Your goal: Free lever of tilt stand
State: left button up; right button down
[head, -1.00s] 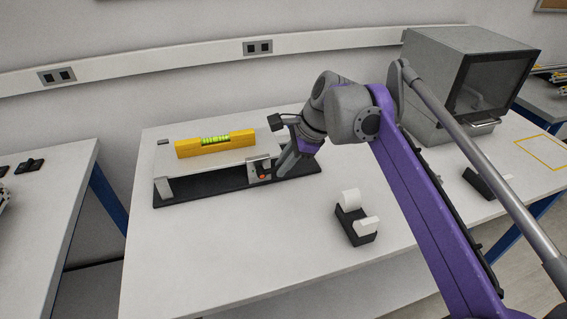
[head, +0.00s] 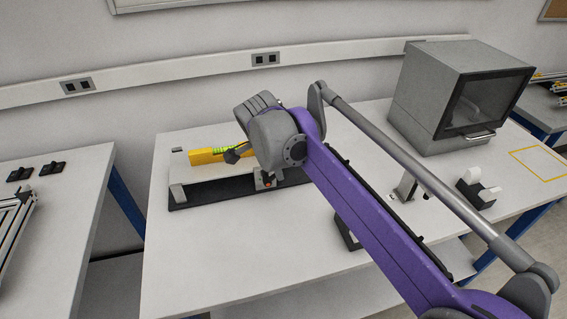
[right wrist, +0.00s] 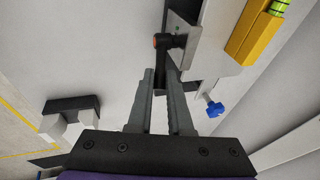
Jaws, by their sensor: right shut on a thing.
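The tilt stand has a black base (head: 208,194) and a light top plate (head: 178,174). A yellow spirit level (head: 205,156) with a green vial lies on the plate; it also shows in the right wrist view (right wrist: 252,34). My right gripper (right wrist: 161,82) is shut on the stand's black lever (right wrist: 161,58), which has an orange-red end near the stand's side. In the head view my own wrist hides the fingers and part of the stand's right end. A blue knob (right wrist: 215,109) shows to the right of the fingers in the wrist view. My left gripper is not in view.
A grey box with a dark door (head: 455,95) stands at the back right. The bench (head: 170,265) is clear in front of the stand.

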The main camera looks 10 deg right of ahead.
jog(key=a+n+t+h, duration=0.1)
jog(key=a+n+h, duration=0.1)
jog(key=a+h, duration=0.4)
jog(key=shift+f+t+h+p, duration=0.35)
jog(key=shift+t+h, duration=0.05)
jog(key=shift+h, duration=2.4)
jog(key=shift+s+a, duration=0.1)
jog(key=c, duration=0.8)
grip_release()
jog(key=shift+c, duration=0.2)
jog(key=shift+a, duration=0.1)
jog(key=v, duration=1)
jog(key=shift+a, duration=0.3)
